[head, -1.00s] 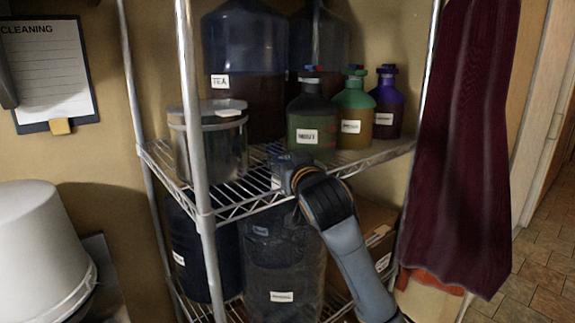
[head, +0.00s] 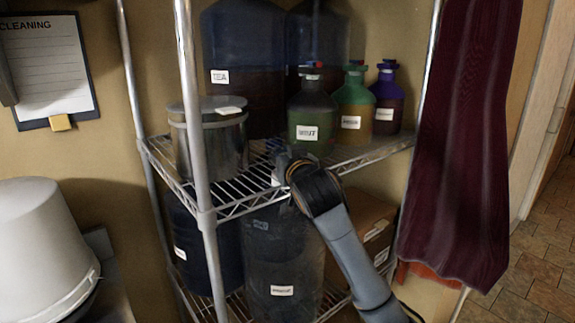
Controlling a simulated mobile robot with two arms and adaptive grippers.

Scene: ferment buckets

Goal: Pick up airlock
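I cannot make out an airlock for certain. Small red and blue pieces sit on top of the front dark bottle (head: 311,110), which has a white label and stands on the middle shelf. My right arm comes up from the lower right. My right gripper (head: 280,163) is at the front edge of the middle shelf, below and left of that bottle. Its fingers are dark and small here, so I cannot tell if they are open or shut. My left gripper is not in view.
A metal pot (head: 210,140) stands left of my gripper on the wire shelf (head: 240,190). A green bottle (head: 354,100) and a purple bottle (head: 387,98) stand to the right. Large jugs (head: 245,70) stand behind. A dark red cloth (head: 455,150) hangs at right. A shelf post (head: 190,80) stands in front.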

